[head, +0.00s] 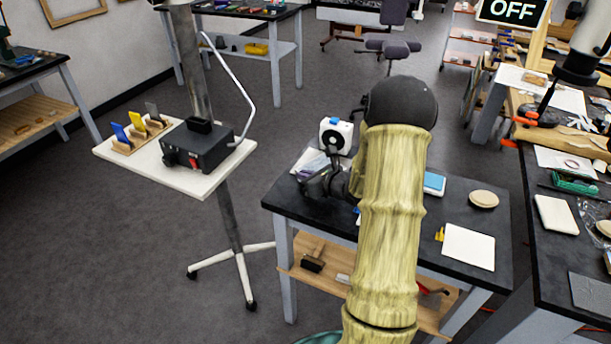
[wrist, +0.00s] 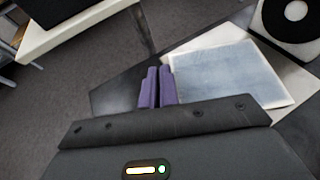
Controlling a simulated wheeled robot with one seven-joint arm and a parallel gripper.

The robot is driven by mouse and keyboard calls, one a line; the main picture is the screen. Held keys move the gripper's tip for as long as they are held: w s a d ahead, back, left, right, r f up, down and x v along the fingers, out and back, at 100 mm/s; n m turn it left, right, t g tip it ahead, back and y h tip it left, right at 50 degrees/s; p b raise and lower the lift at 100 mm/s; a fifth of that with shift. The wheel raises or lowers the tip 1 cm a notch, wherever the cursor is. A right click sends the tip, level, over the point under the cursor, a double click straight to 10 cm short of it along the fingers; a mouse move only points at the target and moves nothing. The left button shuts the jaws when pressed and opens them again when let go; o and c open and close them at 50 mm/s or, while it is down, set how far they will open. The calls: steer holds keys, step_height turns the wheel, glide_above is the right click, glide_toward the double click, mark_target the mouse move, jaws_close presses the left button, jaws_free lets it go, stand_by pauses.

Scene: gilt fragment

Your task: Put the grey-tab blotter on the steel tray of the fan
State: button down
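The grey-tab blotter (head: 152,109) appears to be the grey upright piece at the right end of a wooden rack (head: 123,148) on the white stand. Blue and yellow upright pieces stand beside it. The white fan (head: 336,134) with a dark round front is on the black table; part of it shows in the wrist view (wrist: 288,18). A flat bluish-grey plate (wrist: 225,74), apparently the steel tray, lies in front of the fan on a white base. My gripper (wrist: 158,88) has its purple fingers together beside the tray's left edge, with nothing visible between them.
The white stand (head: 190,180) also carries a dark box (head: 197,146) with a red switch and a metal post. On the black table (head: 455,207) lie a white sheet (head: 468,246), a round disc (head: 483,199) and a blue-topped box (head: 434,184). Floor shows between stand and table.

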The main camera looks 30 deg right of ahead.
steer(key=shift+f, duration=0.15)
steer(key=c, duration=1.7)
jaws_free()
steer(key=shift+r, duration=0.25)
steer(key=v, duration=1.2)
steer(key=shift+w, duration=0.1)
